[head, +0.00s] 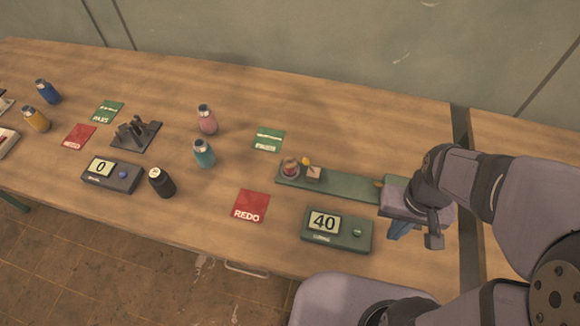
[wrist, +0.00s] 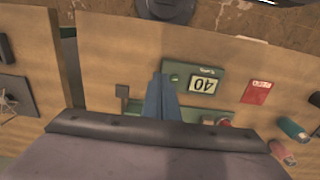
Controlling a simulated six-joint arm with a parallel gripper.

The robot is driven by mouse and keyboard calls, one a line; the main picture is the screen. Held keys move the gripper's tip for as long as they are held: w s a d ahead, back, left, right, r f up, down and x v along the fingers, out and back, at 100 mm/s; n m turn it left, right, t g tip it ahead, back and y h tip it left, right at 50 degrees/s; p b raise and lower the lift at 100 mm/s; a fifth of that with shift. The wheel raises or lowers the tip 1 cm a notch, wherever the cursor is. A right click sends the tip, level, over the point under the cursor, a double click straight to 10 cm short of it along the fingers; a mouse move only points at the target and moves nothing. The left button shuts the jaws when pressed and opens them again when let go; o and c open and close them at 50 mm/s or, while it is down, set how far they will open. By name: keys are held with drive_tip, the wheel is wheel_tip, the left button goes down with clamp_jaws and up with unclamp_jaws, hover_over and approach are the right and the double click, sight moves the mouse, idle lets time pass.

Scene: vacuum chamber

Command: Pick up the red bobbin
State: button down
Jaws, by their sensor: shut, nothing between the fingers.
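A small reddish round thing (head: 290,166), seemingly the red bobbin, sits on a dark round seat at the left end of a long green board (head: 345,187). In the wrist view a reddish spot, likely the same thing, shows at the board's far right (wrist: 224,122), partly hidden by my gripper body. My gripper (head: 399,232) is over the table near the board's right end, well right of the reddish thing. Its blue fingers also show in the wrist view (wrist: 161,80), shut and empty.
A green display reading 40 (head: 337,230) stands in front of the board, with a red REDO card (head: 251,205) to its left. A pale block (head: 313,174) and a small yellow thing (head: 306,161) are close beside the reddish thing. Several bottles, cards and a grey display (head: 110,174) lie farther left.

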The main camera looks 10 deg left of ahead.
drive_tip(key=c, duration=1.2)
unclamp_jaws()
drive_tip(key=shift+o, duration=0.2)
